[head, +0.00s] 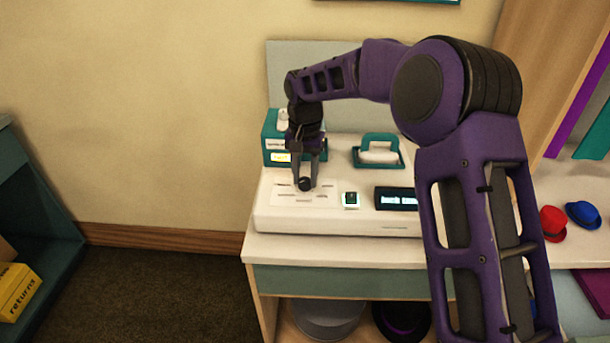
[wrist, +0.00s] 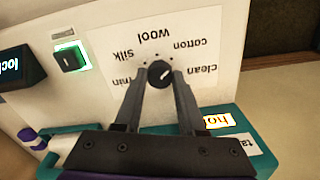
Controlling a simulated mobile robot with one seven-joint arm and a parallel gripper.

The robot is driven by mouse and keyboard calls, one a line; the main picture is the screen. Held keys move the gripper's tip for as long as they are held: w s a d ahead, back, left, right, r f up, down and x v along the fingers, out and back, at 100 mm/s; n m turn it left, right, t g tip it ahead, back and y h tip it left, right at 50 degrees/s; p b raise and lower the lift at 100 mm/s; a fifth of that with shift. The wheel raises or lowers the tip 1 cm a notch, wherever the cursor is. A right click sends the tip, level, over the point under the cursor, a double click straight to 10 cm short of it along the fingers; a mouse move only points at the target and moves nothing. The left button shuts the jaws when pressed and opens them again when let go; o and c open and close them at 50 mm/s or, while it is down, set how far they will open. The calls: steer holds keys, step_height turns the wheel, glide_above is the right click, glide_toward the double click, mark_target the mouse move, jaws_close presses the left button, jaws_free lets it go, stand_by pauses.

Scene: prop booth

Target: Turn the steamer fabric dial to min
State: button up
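The white steamer unit (head: 262,213) stands on a counter. Its fabric dial (wrist: 160,73), a small black knob with a pale pointer mark, sits on a white label panel; it also shows in the head view (head: 304,184). In the wrist view the labels around it appear upside down: min, silk, wool, cotton, clean. The pale mark slants toward the upper right, roughly to the cotton side; the exact setting is hard to read. My gripper (wrist: 159,76) points down at the dial with one finger on each side. It looks open, with little room beside the knob; contact is unclear.
A green-lit switch (head: 350,199) and a dark display (head: 396,198) sit right of the dial. A teal-based handled piece (head: 380,141) and a teal box (head: 272,150) stand behind. Red (head: 553,223) and blue (head: 583,214) hats lie at the right.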

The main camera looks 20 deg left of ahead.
jaws_close()
